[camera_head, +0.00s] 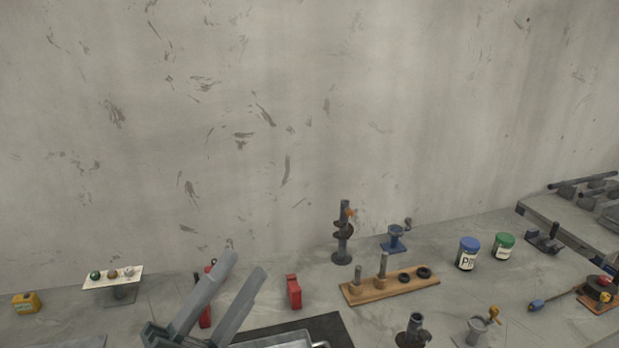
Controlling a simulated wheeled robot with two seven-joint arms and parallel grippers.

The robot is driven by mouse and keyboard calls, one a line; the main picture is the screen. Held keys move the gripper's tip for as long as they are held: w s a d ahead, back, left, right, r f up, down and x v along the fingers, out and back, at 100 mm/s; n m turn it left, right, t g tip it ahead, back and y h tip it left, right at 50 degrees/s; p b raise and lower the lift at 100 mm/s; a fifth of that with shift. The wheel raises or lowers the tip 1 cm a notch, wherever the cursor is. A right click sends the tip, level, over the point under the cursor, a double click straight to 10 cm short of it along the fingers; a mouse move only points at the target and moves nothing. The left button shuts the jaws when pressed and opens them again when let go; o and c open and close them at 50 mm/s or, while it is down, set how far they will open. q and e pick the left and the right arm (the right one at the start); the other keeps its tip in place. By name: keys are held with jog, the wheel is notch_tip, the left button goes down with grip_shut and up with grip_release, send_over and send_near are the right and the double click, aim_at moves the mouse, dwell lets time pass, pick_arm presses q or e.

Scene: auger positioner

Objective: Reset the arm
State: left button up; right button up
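My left gripper (244,265) rises from the bottom edge in the head view, left of centre. Its two long grey fingers point up and stand apart, with nothing visible between them. My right gripper is not in view. A dark upright post (343,245) with a screw-like flange and a small orange part stands near the wall, right of centre. It may be the auger; I cannot tell for sure. The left gripper is to the left of it and apart from it.
A wooden board (390,286) with pegs and black rings lies right of centre. A blue hand-cranked device (396,238), a blue-lidded jar (467,254) and a green-lidded jar (503,246) stand behind. A red block (293,291) and a dark tray (325,328) are near the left gripper.

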pick_arm(q)
jog(key=w+a+f+n+t+y, duration=0.2)
jog(key=w+a+f+n+y, duration=0.3)
jog(key=a+f+n+y, duration=0.7)
jog(key=s+a+f+n+g+y, duration=0.25)
jog(key=f+n+g+y, duration=0.3)
jog(key=f, duration=0.85)
jog(key=s+d+f+n+g+h, duration=0.15)
jog(key=s+f+n+g, duration=0.25)
jog(key=s+f+g, duration=1.25)
jog(key=s+f+t+b, duration=0.2)
jog(key=s+f+b, duration=0.1)
jog(key=f, duration=1.5)
jog(key=s+f+t+b, duration=0.15)
jog(key=s+f, duration=0.25)
jog(key=f, duration=1.3)
jog(key=s+a+f+g+b, duration=0.1)
jog(key=s+f+b, duration=0.2)
jog(key=s+f, duration=0.6)
jog(key=s+a+f+b, duration=0.1)
jog(key=s+f+b, duration=0.2)
jog(key=s+f, duration=0.6)
notch_tip(320, 180, down, 6)
jog(key=shift+a+f+g+y, duration=0.2)
jog(key=shift+a+g+y, duration=0.1)
jog(key=shift+g, duration=0.05)
jog(key=shift+m, duration=0.25)
